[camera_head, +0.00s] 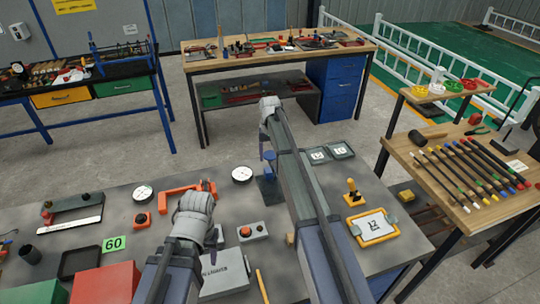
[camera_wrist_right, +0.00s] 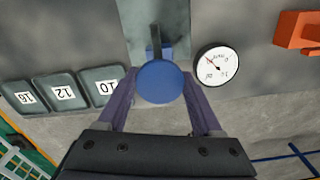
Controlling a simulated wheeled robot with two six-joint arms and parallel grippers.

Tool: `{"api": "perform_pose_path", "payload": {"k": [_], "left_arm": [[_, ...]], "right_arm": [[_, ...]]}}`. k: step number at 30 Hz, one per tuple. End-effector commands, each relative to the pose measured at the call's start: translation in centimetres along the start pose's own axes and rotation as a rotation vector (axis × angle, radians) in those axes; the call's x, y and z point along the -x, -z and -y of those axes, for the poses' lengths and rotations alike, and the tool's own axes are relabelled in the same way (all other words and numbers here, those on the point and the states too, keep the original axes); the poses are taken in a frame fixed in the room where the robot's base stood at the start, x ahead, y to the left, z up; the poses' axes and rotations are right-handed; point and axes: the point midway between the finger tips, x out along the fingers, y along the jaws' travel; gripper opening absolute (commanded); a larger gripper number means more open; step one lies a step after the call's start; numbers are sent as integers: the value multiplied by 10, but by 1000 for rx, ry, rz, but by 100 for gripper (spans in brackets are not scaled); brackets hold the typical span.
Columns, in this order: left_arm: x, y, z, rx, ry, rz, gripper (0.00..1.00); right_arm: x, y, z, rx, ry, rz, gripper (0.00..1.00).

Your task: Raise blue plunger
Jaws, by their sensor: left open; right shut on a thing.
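The blue plunger (camera_head: 269,167) stands on a dark base plate (camera_head: 266,194) on the grey bench, left of my right arm. In the right wrist view its round blue knob (camera_wrist_right: 160,84) sits between the two fingers of my right gripper (camera_wrist_right: 159,76), which is shut on it. A grey upright post (camera_wrist_right: 157,30) shows beyond the knob.
A round dial (camera_head: 242,174) lies left of the plunger; it also shows in the right wrist view (camera_wrist_right: 217,65). Numbered grey pads (camera_wrist_right: 105,88) lie on the other side. A box with a red button (camera_head: 251,232) and an orange-framed panel (camera_head: 373,227) are nearby.

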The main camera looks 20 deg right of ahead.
Motion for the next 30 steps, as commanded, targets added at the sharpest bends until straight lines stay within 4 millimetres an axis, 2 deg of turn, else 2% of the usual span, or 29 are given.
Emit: {"api": "perform_pose_path", "payload": {"k": [7, 8, 15, 25, 30], "left_arm": [[1, 0, 0, 0, 0, 0, 50], [1, 0, 0, 0, 0, 0, 50], [1, 0, 0, 0, 0, 0, 50], [2, 0, 0, 0, 0, 0, 50], [10, 0, 1, 0, 0, 0, 50]], "right_arm": [[1, 2, 0, 0, 0, -5, 0], [1, 2, 0, 0, 0, -6, 69], [1, 2, 0, 0, 0, -4, 96], [2, 1, 0, 0, 0, -3, 98], [11, 1, 0, 0, 0, -3, 98]]}}
